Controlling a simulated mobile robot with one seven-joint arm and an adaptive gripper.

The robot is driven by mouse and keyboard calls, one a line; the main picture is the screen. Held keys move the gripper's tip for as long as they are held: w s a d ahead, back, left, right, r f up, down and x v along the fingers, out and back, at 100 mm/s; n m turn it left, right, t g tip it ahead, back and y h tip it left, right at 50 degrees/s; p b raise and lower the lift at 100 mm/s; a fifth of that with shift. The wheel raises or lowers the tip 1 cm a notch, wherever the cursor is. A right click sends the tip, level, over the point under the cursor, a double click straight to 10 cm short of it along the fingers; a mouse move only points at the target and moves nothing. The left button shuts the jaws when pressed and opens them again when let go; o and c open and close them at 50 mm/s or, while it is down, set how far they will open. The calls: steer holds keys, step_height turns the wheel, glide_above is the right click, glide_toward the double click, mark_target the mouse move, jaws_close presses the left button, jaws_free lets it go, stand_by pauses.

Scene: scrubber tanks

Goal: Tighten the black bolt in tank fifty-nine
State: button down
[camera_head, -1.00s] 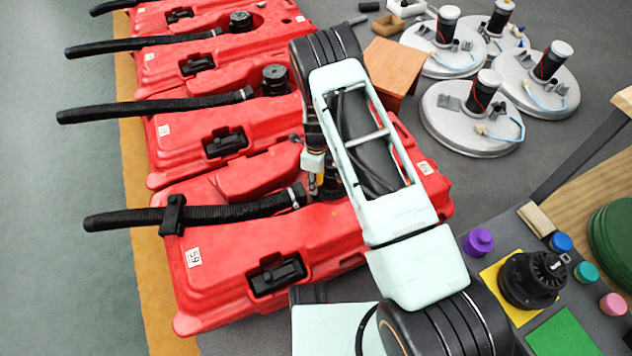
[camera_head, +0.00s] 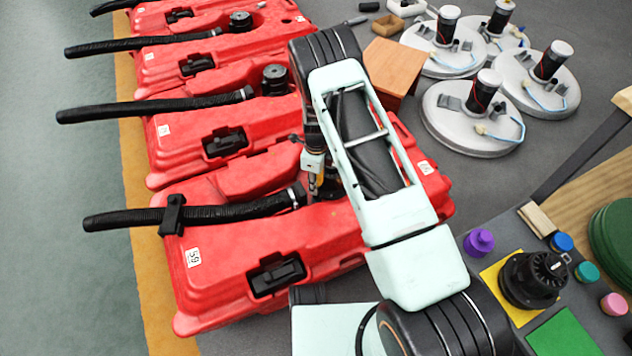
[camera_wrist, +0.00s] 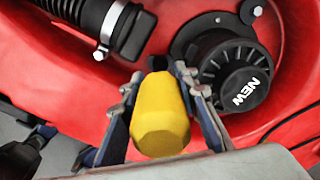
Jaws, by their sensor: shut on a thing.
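Tank fifty-nine (camera_head: 315,245) is the nearest red tank, with a "59" label. In the wrist view, my gripper (camera_wrist: 158,82) is shut on a yellow tool handle (camera_wrist: 160,125), just above the red tank top. A small black piece (camera_wrist: 157,62) shows beyond the handle, between the hose end and a black cap marked NEW (camera_wrist: 240,75). It may be the black bolt; I cannot tell whether the tool touches it. In the head view, my gripper (camera_head: 316,180) is small and partly hidden by my arm.
A black hose (camera_head: 235,210) with a metal clamp joins tank fifty-nine close left of my gripper. More red tanks (camera_head: 215,130) lie behind. Grey round lids (camera_head: 470,120) stand at right, and a bench with coloured knobs (camera_head: 480,241) is at lower right.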

steer(key=shift+r+p, duration=1.55)
steer(key=shift+r, duration=1)
